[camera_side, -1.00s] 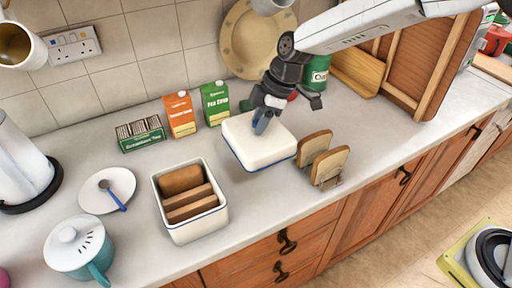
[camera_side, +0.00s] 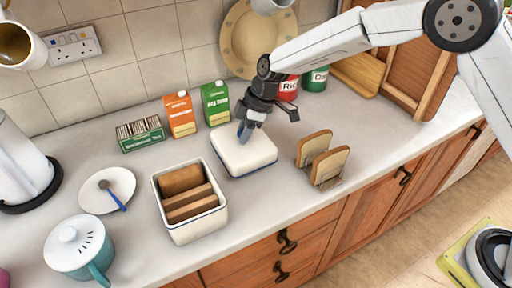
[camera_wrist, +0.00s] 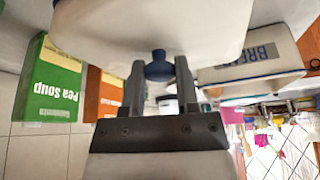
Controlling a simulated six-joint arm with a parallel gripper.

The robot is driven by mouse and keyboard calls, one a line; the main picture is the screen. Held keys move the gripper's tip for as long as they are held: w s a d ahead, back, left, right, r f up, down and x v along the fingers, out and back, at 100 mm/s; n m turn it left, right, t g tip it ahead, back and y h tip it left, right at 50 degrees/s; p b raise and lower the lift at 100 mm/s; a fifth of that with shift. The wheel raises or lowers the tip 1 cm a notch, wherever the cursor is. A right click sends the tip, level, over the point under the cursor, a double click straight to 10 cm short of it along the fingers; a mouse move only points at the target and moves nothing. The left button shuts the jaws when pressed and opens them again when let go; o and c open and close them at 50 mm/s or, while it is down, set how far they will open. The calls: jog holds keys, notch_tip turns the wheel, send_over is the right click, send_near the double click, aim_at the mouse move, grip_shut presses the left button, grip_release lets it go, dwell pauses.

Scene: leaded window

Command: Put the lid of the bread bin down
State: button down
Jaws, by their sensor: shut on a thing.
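The bread bin (camera_side: 196,232) is a white open box with a blue rim, holding brown loaves. It also shows upside down in the wrist view (camera_wrist: 252,72), with lettering on its side. Its lid (camera_side: 247,156) is a white slab with a blue edge, right of the bin and apart from it, low at the counter. I cannot tell whether it touches the counter. My gripper (camera_side: 244,132) is above the lid. In the wrist view my gripper (camera_wrist: 160,72) is shut on the lid's blue knob (camera_wrist: 158,66), and the lid (camera_wrist: 150,25) fills the top.
Orange (camera_side: 180,115) and green (camera_side: 215,103) cartons stand behind the lid. A toast rack (camera_side: 322,160) with bread is to its right. A plate with a spoon (camera_side: 107,190) lies left of the bin. Red (camera_side: 288,88) and green (camera_side: 316,80) tins stand at the back.

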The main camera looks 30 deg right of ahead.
jog(key=shift+f, duration=1.5)
jog(key=shift+c, duration=1.8)
grip_release()
jog(key=shift+f, duration=0.15)
jog(key=v, duration=1.2)
jog(key=s+d+m+h, duration=0.1)
jog(key=s+d+m, duration=0.1)
jog(key=s+d, duration=0.1)
jog(key=s+d+f+m, duration=0.1)
jog(key=s+d+m, duration=0.2)
jog(key=d, duration=0.1)
jog(key=s+d+f+m+h, duration=0.1)
jog(key=s+d+m, duration=0.1)
jog(key=s+d, duration=0.2)
jog(key=shift+d+m+t+h, duration=0.2)
jog(key=shift+m+t+h, duration=0.1)
jog(key=shift+t, duration=0.1)
jog(key=s+d+f+m+h, duration=0.1)
jog(key=s+d+m, duration=0.2)
jog(key=s, duration=0.3)
jog(key=s+d+f+m, duration=0.2)
jog(key=s+d+m, duration=0.1)
jog(key=s, duration=0.4)
jog(key=shift+s+d+f+m+h, duration=0.25)
jog(key=shift+d+m+h, duration=0.15)
jog(key=shift+d, duration=0.25)
